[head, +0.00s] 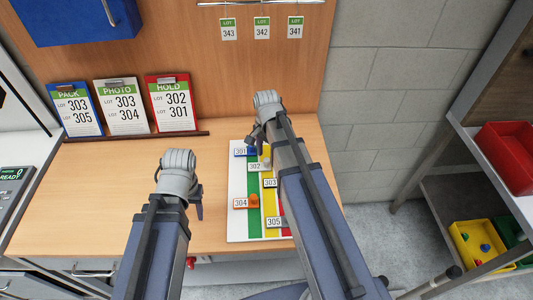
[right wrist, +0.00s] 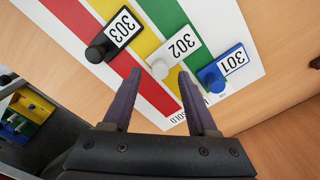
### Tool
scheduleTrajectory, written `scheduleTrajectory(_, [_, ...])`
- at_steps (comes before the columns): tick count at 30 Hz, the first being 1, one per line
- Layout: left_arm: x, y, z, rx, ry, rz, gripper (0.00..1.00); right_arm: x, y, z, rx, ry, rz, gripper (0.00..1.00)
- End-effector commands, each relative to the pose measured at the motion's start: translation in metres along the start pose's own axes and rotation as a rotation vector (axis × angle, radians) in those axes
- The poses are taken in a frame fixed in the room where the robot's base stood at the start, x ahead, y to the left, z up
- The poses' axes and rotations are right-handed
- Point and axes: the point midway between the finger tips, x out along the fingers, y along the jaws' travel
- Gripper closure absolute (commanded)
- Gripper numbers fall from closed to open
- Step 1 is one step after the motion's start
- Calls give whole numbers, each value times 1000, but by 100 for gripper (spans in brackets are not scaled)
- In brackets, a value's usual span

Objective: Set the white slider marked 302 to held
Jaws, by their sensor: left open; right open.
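The white slider 302 (right wrist: 178,45) sits on the striped board (head: 237,222); it also shows in the head view (head: 256,167). Its white knob (right wrist: 160,69) lies over the yellow stripe, its tag towards the green stripe. My right gripper (right wrist: 154,78) is open, with the knob just beyond and between its fingertips, not gripped; in the head view the right gripper (head: 258,138) covers the board's far end. My left gripper (head: 197,205) is open and empty, left of the board. The red stripe is marked SOLD; the other stripe headings are hidden or unreadable.
Blue slider 301 (right wrist: 223,67) and black slider 303 (right wrist: 112,35) flank 302 closely. Orange slider 304 (head: 246,202) and slider 305 (head: 274,222) are nearer me. The red HOLD clipboard (head: 172,103) lists 302 and 301. Bare wooden counter (head: 100,200) lies to the left.

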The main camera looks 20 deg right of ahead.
Motion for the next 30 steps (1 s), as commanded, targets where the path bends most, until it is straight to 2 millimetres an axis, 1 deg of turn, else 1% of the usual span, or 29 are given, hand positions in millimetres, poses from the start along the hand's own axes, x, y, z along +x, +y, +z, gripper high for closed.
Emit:
scheduleTrajectory(1, [-12, -1, 1, 0, 0, 0, 50, -12, 0, 0, 0, 0, 0, 41])
scheduleTrajectory(9, [-48, -5, 3, 1, 0, 0, 50, -49, 0, 0, 0, 0, 0, 41])
scheduleTrajectory(12, [-58, -6, 3, 0, 0, 0, 50, -59, 0, 0, 0, 0, 0, 41])
scheduleTrajectory(16, [-63, -6, 4, -1, 0, 0, 50, -64, 0, 0, 0, 0, 0, 41])
scheduleTrajectory(30, [-62, -6, 4, -1, 0, 1, 50, -62, 0, 0, 0, 0, 0, 41])
